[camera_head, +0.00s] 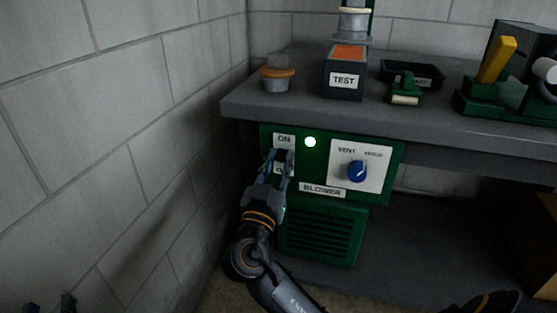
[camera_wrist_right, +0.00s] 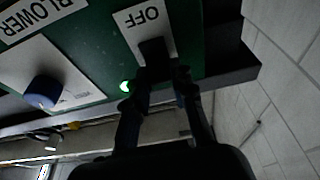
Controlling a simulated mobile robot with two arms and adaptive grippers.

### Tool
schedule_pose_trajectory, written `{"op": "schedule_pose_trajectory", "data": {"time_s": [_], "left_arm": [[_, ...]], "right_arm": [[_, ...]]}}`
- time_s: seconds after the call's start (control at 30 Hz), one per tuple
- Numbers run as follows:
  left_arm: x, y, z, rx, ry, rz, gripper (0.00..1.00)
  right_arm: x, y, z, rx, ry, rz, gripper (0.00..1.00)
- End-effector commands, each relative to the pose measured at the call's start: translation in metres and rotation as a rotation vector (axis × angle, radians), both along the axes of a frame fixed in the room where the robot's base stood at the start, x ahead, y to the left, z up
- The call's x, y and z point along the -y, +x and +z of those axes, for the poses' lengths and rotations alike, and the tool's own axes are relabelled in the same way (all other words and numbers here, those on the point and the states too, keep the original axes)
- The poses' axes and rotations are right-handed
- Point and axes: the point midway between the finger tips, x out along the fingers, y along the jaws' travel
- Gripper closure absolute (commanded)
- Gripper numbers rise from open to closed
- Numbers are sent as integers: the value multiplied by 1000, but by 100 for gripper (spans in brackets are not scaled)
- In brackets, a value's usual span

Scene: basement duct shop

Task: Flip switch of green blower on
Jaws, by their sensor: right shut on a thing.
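The green blower (camera_head: 318,240) is mounted under the bench, with a BLOWER label on its front. Its switch plate (camera_head: 284,139) at the upper left reads ON at the top. In the right wrist view, which is upside down, the black switch lever (camera_wrist_right: 154,52) stands beside the OFF mark. My right gripper (camera_head: 274,158) is at the plate, its fingers (camera_wrist_right: 158,88) shut around the lever. The fingers hide part of the plate in the head view. The round lamp (camera_head: 310,142) glows; it looks green in the wrist view (camera_wrist_right: 125,86). My left gripper (camera_head: 50,304) shows only two separated fingertips at the bottom left.
A blue knob (camera_head: 357,171) on a white plate is right of the switch. The bench (camera_head: 290,112) overhangs the blower and carries a TEST box (camera_head: 344,80), a black tray (camera_head: 412,72) and green tools. A block wall (camera_head: 150,120) stands close on the left.

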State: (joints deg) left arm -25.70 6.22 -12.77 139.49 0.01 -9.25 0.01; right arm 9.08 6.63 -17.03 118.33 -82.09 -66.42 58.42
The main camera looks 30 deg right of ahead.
Motion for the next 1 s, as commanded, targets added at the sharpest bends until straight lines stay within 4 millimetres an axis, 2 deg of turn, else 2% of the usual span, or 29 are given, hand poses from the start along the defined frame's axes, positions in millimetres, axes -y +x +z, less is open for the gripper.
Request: {"op": "schedule_pose_trajectory", "data": {"time_s": [0.3,0.33,0.43,0.77,0.87,1.0], "left_arm": [[0,0,-3,-12,4,1,61],[0,0,-3,-12,4,1,61],[0,0,-2,-12,4,1,61],[0,0,-2,-12,3,0,61],[0,0,-2,-12,3,0,61],[0,1,-2,-12,3,0,61]], "right_arm": [[0,0,0,-3,4,0,100],[0,0,0,-2,4,0,74],[0,0,0,-2,4,0,53],[-1,-1,-1,-3,3,1,53],[-7,-5,-4,-5,4,2,53],[-25,-21,-10,-5,6,2,53]]}}
